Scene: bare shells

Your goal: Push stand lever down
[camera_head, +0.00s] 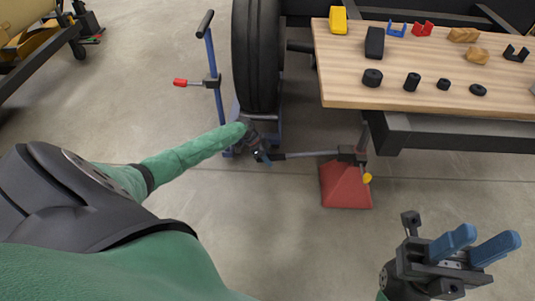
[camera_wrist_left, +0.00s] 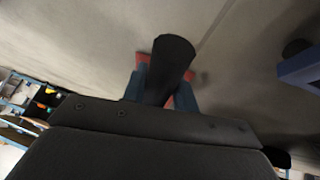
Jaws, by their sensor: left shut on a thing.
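The stand (camera_head: 345,188) has a red pyramid-shaped base on the floor, near the front left corner of the table. Its grey lever (camera_head: 308,154) reaches left from the dark block on top and looks close to level. My left gripper (camera_head: 262,156) is shut on the lever's free end. In the left wrist view, the lever's dark handle (camera_wrist_left: 171,62) stands between the blue fingers of my left gripper (camera_wrist_left: 160,92), with a bit of red base (camera_wrist_left: 143,58) behind it. My right gripper (camera_head: 492,243) is open and empty at the lower right.
A black wheel (camera_head: 256,55) stands just behind my left gripper, beside a blue post (camera_head: 214,70) with a red-tipped side handle (camera_head: 181,82). A wooden table (camera_head: 350,75) with several small parts is at the upper right. The floor in front of the stand is clear.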

